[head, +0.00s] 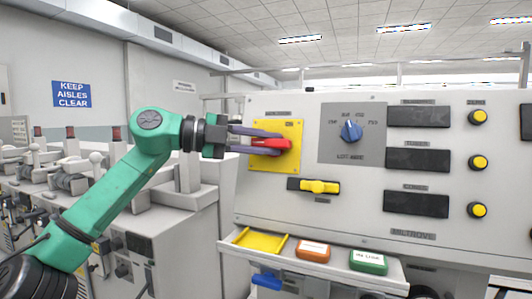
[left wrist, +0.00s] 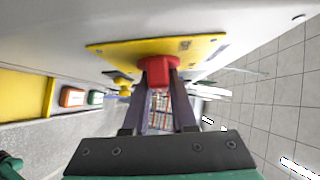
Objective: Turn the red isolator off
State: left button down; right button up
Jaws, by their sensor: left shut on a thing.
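The red isolator (head: 283,144) is a red handle on a yellow plate (head: 291,163), fixed to the upper left of the grey panel. In the head view the handle lies roughly level. My left gripper (head: 270,142) comes from the left and is shut on the handle, one finger above it and one below. In the left wrist view the red isolator (left wrist: 158,68) sits between the ends of the two dark fingers, in front of the yellow plate (left wrist: 205,52). The fingers hide part of the handle. My right gripper is in neither view.
A yellow switch (head: 319,186) sits just below the plate, and a blue knob (head: 350,131) to the right. Yellow buttons (head: 479,163) line the right side. A ledge below holds a yellow tray (head: 261,241), an orange block (head: 313,250) and a green block (head: 368,261).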

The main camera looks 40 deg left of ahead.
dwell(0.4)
pick_arm(q)
jog(key=c, duration=0.7)
grip_release()
jog(key=shift+w+a, duration=0.1)
jog(key=shift+w, duration=0.05)
jog(key=shift+s+a+f+b, duration=0.1)
jog(key=shift+s+a+b, duration=0.1)
jog(key=shift+s+b, duration=0.25)
jog(key=v, duration=0.1)
jog(key=b+v, duration=0.2)
jog(key=v, duration=0.1)
jog(key=shift+a+f, duration=0.1)
jog(key=shift+f, duration=0.05)
send_near(258, 145)
jog(key=v, duration=0.3)
jog(key=shift+b, duration=0.35)
